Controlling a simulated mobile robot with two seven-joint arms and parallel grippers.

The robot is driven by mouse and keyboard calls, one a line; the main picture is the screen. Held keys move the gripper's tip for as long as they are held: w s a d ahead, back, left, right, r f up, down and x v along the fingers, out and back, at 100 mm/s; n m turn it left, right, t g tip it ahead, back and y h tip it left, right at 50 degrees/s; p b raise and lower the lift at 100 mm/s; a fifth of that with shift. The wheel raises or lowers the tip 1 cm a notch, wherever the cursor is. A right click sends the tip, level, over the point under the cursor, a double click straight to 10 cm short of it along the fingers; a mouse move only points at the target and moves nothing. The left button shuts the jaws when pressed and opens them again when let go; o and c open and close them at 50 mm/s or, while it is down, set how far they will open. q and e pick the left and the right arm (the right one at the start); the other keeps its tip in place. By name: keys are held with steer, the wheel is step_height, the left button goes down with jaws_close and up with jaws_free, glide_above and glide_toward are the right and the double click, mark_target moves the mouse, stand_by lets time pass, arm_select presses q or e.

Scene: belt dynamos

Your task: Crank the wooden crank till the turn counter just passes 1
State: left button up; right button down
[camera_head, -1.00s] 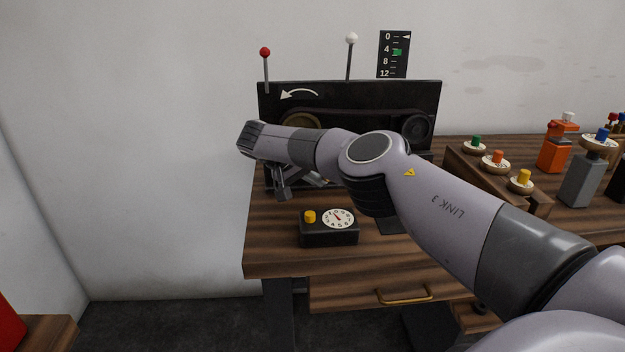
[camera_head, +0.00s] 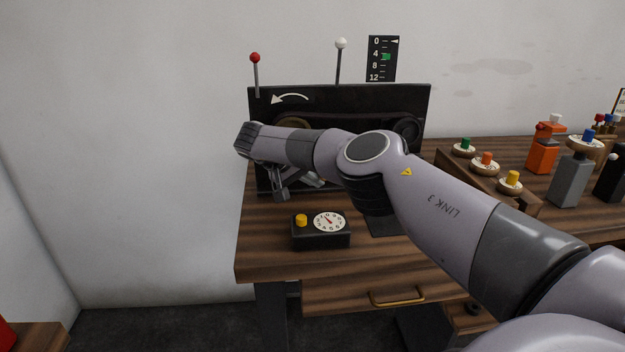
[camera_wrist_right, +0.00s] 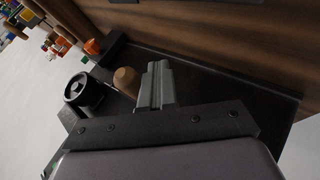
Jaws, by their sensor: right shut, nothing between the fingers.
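The belt dynamo's black panel (camera_head: 350,97) stands at the back of the table, with a curved white arrow pointing left. That gripper (camera_head: 281,188) is shut and empty, low before the panel. A black box (camera_head: 321,238) with a white round dial (camera_head: 329,222), red needle and yellow button sits in front. My left gripper is out of view.
A 0-to-12 scale (camera_head: 383,68) with a green marker near 5 stands behind the panel, near red and white knobbed levers. A wooden tray (camera_head: 475,182) with coloured knobs and several bottles are at right.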

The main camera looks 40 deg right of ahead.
steer(key=shift+s+d+r+g+h, duration=0.3)
steer(key=shift+d+h, duration=0.1)
steer(key=shift+h, duration=0.2)
steer(key=shift+s+d+r, duration=0.35)
steer(key=shift+d+r, duration=0.35)
steer(key=shift+r, duration=0.15)
stand_by(1.3)
